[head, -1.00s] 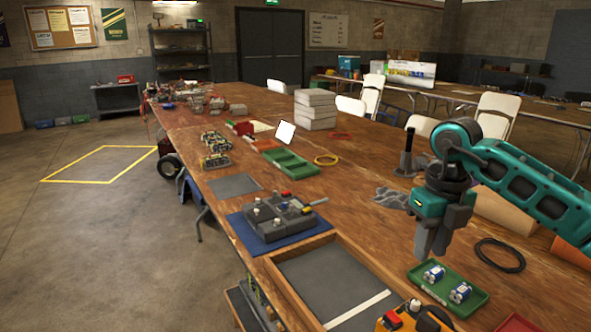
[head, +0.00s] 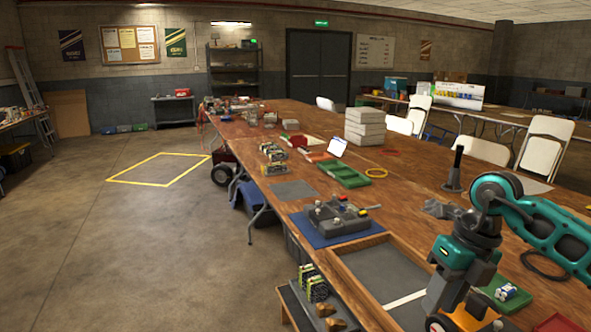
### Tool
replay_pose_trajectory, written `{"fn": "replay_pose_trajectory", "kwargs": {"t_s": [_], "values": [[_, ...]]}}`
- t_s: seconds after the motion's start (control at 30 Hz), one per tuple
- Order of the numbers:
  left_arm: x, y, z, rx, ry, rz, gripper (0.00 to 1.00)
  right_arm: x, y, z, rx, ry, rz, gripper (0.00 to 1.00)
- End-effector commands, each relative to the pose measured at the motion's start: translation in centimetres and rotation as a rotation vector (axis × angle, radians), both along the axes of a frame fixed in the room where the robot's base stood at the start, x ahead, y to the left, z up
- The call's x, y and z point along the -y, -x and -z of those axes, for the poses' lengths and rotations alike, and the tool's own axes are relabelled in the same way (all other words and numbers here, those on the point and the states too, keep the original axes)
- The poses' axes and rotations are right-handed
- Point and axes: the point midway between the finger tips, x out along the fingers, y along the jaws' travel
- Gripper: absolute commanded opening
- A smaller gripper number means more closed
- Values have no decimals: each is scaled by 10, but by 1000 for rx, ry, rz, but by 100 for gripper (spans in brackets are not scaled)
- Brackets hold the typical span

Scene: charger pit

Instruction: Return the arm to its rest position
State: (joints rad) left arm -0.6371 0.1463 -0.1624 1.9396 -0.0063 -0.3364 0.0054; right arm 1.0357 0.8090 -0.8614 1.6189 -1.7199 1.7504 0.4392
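My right arm, teal and black, comes in from the right edge over the long wooden table (head: 305,130). My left gripper is not in view.
A grey fixture (head: 338,221) sits on a blue mat, left of the arm. A black upright post (head: 455,170) and a dark cable ring (head: 540,266) are close to the arm. White boxes (head: 365,127) stack farther back. The floor left of the table is open.

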Motion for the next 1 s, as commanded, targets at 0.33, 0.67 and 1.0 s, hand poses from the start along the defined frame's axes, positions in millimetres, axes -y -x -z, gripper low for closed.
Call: {"fn": "replay_pose_trajectory", "kwargs": {"t_s": [0.33,0.67,1.0], "values": [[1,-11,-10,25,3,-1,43,-177,57,20,-118,-901,0,29],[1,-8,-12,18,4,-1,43,-197,45,-3,-267,-1696,743,29],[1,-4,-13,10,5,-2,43,-95,73,149,-454,-1717,2038,29]]}}
